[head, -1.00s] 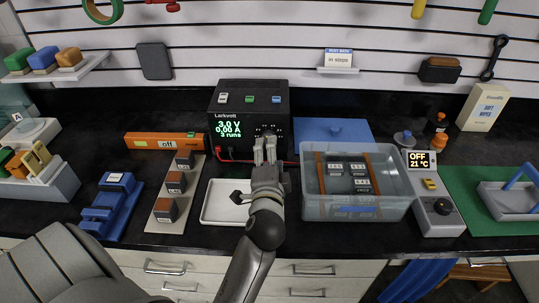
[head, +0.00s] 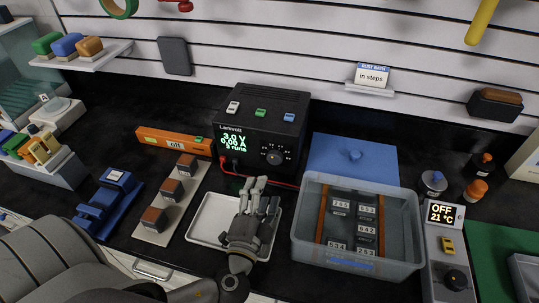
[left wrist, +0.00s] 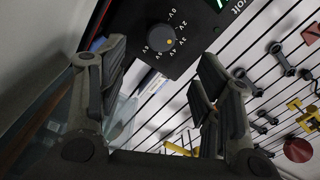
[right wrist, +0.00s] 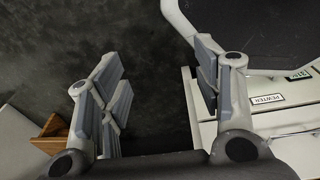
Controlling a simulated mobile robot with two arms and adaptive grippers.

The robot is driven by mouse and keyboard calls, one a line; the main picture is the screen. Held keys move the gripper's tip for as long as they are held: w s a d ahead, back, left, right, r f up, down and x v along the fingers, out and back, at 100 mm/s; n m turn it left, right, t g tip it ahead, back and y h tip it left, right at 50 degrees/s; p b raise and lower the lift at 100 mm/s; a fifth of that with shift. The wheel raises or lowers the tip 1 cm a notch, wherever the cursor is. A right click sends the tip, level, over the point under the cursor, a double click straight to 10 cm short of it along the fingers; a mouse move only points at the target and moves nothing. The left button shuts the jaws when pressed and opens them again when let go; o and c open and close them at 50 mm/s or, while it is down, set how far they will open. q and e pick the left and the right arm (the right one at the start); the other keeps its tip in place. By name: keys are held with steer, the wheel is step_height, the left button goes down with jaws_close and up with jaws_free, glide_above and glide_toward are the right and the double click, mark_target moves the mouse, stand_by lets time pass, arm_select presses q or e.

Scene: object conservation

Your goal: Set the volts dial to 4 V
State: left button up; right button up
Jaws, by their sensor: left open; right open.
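The black Larkvolt power supply (head: 258,135) stands at the back of the bench in the head view. Its green display (head: 234,140) reads 3.0 V, 0.00 A and 3 runs. The round volts dial (head: 273,157) is on the right of its front face. The left wrist view shows the dial (left wrist: 160,38) upside down with volt marks around it and a yellow spot on it. My left gripper (head: 260,192) is open and empty, in front of the supply and apart from the dial, over the white tray. My right gripper (right wrist: 160,90) is open and empty, seen only in the right wrist view.
The white tray (head: 199,232) lies below my left gripper. A clear bin (head: 308,247) with labelled blocks stands to the right. A red lead (head: 277,183) runs from the supply's front. An orange level (head: 176,142) and a strip of blocks (head: 150,238) lie to the left.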

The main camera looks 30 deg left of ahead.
mark_target(273, 161)
arm_select(q)
steer(key=x, duration=0.1)
steer(key=p+x, duration=0.1)
steer(key=x, duration=0.1)
steer(key=shift+w+a+r+p, duration=0.2)
steer(key=shift+w+r+p, duration=0.05)
steer(key=shift+r+p, duration=0.1)
steer(key=p+x, duration=0.1)
steer(key=x, duration=0.4)
steer(key=shift+w+f+p, duration=0.2)
steer(key=shift+w+p, duration=0.1)
steer(key=shift+w+a, duration=0.1)
steer(key=shift+w, duration=0.2)
steer(key=shift+w+f, duration=0.1)
steer(key=shift+w, duration=0.2)
steer(key=shift+c, duration=0.2)
steer(key=c, duration=0.7)
steer(key=shift+c, duration=1.3)
arm_select(e)
steer(key=r, duration=0.1)
steer(key=s+r, duration=0.1)
steer(key=r, duration=0.1)
steer(key=shift+s+a+r, duration=0.35)
steer(key=shift+s, duration=0.05)
